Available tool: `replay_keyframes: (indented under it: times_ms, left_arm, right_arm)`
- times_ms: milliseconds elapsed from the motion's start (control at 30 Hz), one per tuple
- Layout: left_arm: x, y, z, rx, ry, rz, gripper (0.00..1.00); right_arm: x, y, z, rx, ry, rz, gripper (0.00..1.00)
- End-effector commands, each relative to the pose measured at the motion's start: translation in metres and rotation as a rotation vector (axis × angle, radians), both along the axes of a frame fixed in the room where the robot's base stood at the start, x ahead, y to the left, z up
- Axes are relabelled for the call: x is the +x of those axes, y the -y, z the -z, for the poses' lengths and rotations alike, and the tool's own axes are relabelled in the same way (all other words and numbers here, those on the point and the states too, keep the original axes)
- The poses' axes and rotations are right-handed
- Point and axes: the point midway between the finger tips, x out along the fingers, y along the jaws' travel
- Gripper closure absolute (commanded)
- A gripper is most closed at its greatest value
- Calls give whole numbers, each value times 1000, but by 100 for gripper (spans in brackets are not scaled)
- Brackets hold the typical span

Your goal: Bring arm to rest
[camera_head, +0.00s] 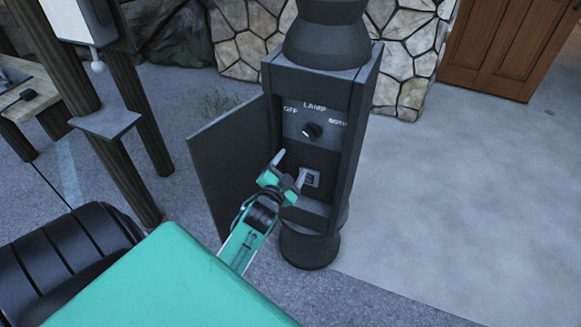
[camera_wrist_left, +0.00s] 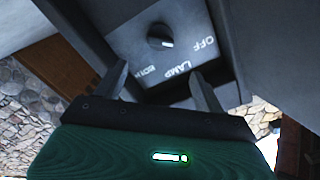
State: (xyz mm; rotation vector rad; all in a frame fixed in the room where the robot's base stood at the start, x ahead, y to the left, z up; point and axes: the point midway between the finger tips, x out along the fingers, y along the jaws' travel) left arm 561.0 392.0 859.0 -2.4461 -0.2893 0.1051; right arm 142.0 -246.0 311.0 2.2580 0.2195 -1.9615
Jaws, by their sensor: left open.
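My left gripper (camera_head: 290,170) is open, its two fingers spread apart with nothing between them. It is in front of the open compartment of a dark lamp post (camera_head: 368,105), below the rotary knob (camera_head: 312,130). The knob sits on a panel lettered OFF, LAMP and a third word that is hard to read. In the left wrist view the knob (camera_wrist_left: 160,37) shows beyond the open fingertips (camera_wrist_left: 157,80), apart from them. A small outlet-like fitting (camera_head: 311,177) is just right of the fingers. My right gripper is in neither view.
The compartment's door (camera_head: 225,160) stands open to the left of my left gripper. A wooden post stand (camera_head: 110,125) is farther left, beside a bench (camera_head: 35,90). A stone wall (camera_head: 245,40) and wooden door (camera_head: 505,50) are behind. The pavement (camera_head: 440,200) at right is clear.

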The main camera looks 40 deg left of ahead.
Motion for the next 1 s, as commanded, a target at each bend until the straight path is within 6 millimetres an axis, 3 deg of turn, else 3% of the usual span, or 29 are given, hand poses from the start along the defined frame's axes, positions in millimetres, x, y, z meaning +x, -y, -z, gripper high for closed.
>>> replay_keyframes:
  times_ms: [333,467,567,667,767,867,1000]
  left_arm:
    - [0,0,0,0,-1,1,29]
    - [1,4,20,-22,-36,7,29]
    - [-1,13,67,-72,-120,22,29]
    - [-12,29,135,-146,-244,37,29]
    - [-36,47,207,-222,-380,47,29]
    - [-70,66,275,-291,-517,48,29]
    - [-133,90,358,-375,-706,36,29]
  right_arm:
    - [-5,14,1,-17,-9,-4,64]
    - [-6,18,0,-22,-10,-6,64]
    - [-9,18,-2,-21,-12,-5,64]
    - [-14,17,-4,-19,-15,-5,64]
    - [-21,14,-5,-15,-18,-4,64]
    - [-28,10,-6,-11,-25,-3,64]
    - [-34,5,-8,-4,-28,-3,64]
